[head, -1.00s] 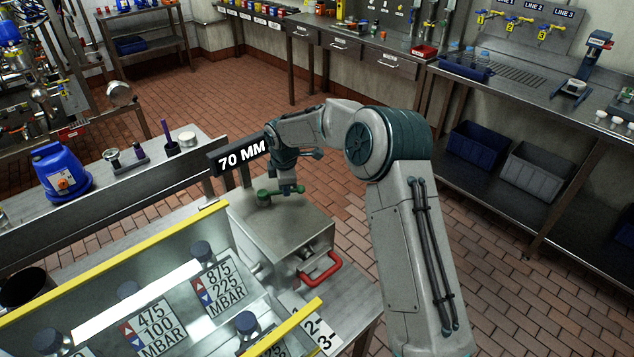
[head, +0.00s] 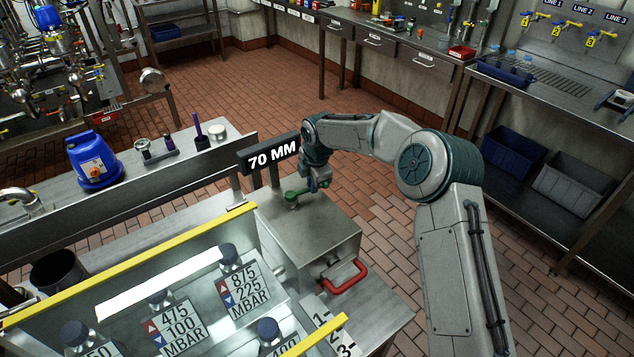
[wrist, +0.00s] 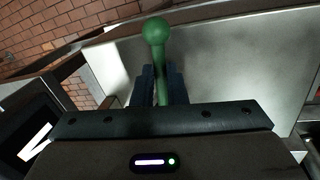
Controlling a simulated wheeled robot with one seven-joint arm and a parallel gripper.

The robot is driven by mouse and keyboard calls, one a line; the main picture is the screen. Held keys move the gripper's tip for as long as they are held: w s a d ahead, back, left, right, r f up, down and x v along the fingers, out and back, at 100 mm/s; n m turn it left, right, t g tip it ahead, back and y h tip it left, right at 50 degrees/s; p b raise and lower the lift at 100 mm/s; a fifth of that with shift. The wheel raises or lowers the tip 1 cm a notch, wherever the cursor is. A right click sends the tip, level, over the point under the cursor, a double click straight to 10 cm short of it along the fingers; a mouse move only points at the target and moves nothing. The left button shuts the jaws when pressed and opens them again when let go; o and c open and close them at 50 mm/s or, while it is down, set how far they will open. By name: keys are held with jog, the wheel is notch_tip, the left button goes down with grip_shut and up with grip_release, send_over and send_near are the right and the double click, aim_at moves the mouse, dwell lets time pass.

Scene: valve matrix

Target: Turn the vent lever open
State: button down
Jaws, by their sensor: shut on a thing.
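The vent lever (head: 292,196) is green and sits on top of a steel box (head: 325,222), at its far left corner beside the "70 MM" sign. In the wrist view its green rod with a round ball end (wrist: 155,30) runs up between the dark fingers. My gripper (head: 318,184) is over the box top, and in the wrist view its fingers (wrist: 158,88) are shut on the lever's rod. The lever's pivot is not clear in the wrist view.
The "70 MM" sign (head: 272,157) stands close left of my gripper. A red handle (head: 343,276) juts from the box's front. A yellow-edged case (head: 130,265) with pressure cards lies front left. Open brick floor (head: 400,235) lies to the right.

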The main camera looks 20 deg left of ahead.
jog(key=shift+r, duration=0.1)
jog(key=c, duration=1.5)
grip_release()
jog(key=shift+o, duration=0.2)
notch_tip(320, 180, up, 14)
jog(key=s+d+b, duration=0.1)
jog(key=s+b, duration=0.1)
jog(key=shift+d+f, duration=0.25)
jog(key=shift+d, duration=0.15)
jog(key=s+d+r+m+h, duration=0.15)
jog(key=s+d+m, duration=0.25)
jog(key=d, duration=0.4)
jog(key=s+d+r+m+t, duration=0.1)
jog(key=s+d+r+m, duration=0.3)
jog(key=d, duration=0.4)
jog(key=s+d+r+m+h, duration=0.1)
jog(key=s+d+r+m, duration=0.1)
jog(key=s+d+m, duration=0.45)
jog(key=s+d+f+m, duration=0.2)
jog(key=s+d+m, duration=0.4)
jog(key=s+d, duration=0.1)
jog(key=s+d+f+m, duration=0.3)
jog(key=s+d+m, duration=0.3)
jog(key=s+d, duration=0.2)
jog(key=shift+s+d+m+t+y, duration=0.2)
jog(key=shift+s+m+t+y, duration=0.15)
jog(key=shift+s+y, duration=0.15)
